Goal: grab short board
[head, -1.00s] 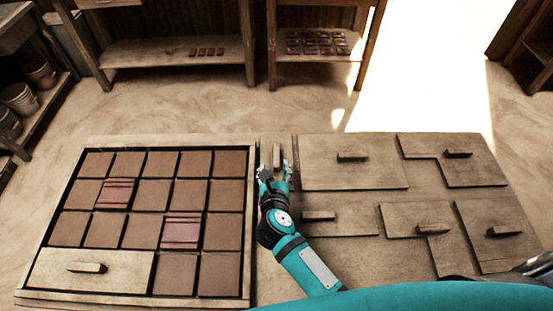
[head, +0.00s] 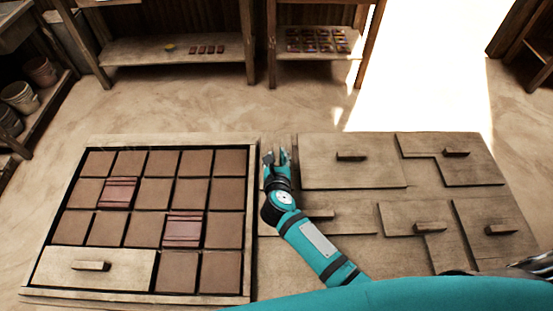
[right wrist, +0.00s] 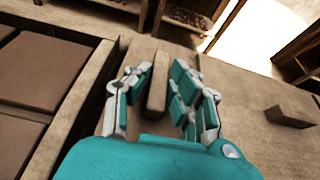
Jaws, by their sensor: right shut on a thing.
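A narrow wooden board (head: 292,145) with a raised bar handle lies between the tile frame and the other boards; I take it as the short board. My right gripper (head: 275,157) is over it in the head view. In the right wrist view the bar handle (right wrist: 157,85) stands between the fingers of my right gripper (right wrist: 160,76), which is shut on it. The board (right wrist: 138,50) shows flat under the fingers. The gripper and arm hide part of it in the head view. My left gripper is not in view.
The tile frame (head: 253,200) with brown tiles, two ridged red ones and a handled board (head: 122,276) is on the left. Handled boards, including a rectangular one (head: 325,174) and an L-shaped one (head: 475,173), lie close by on the right. Shelves stand behind.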

